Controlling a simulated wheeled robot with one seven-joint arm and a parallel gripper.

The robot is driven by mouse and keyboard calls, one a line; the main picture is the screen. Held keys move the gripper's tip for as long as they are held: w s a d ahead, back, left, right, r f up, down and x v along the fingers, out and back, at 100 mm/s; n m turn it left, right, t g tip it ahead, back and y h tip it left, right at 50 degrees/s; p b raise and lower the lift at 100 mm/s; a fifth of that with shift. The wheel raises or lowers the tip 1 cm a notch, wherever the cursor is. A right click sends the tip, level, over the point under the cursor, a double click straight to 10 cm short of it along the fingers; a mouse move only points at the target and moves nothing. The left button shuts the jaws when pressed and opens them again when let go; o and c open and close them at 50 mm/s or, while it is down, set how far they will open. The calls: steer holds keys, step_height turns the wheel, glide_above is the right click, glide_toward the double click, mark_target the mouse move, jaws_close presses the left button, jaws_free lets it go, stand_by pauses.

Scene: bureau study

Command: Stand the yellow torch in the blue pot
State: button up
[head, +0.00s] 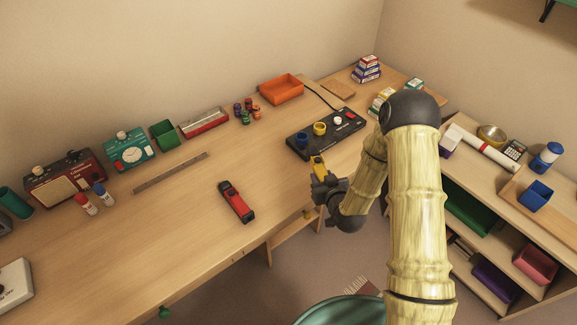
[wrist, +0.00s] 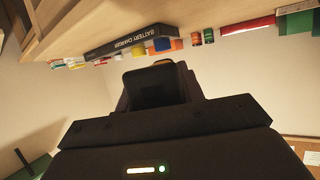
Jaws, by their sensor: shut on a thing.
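The yellow torch (head: 319,164) is held in my gripper (head: 322,186) in the head view, off the front edge of the desk. Its yellow end points up; the jaws hide its lower part. A small yellow edge of the torch (wrist: 163,62) shows past the dark jaws in the wrist view. The blue pot (head: 302,141) is a small round cup at the left end of the black battery charger (head: 328,133), apart from the torch and further back. The blue pot also shows in the wrist view (wrist: 162,44).
A red torch (head: 237,201) lies on the desk to the left. An orange tray (head: 282,88) stands behind. A blue square box (head: 536,196) stands on the right shelf unit.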

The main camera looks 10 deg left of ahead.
steer(key=s+d+m+h+p, duration=0.1)
steer(key=s+d+m+h, duration=0.1)
steer(key=d, duration=0.6)
steer(key=s+d+m+t+h+p, duration=0.1)
steer(key=s+d+m+h, duration=0.1)
steer(key=d, duration=0.7)
steer(key=shift+d+r+m+h+p, duration=0.2)
steer(key=shift+m+h+p, duration=0.25)
steer(key=shift+h, duration=0.35)
steer(key=shift+a, duration=0.1)
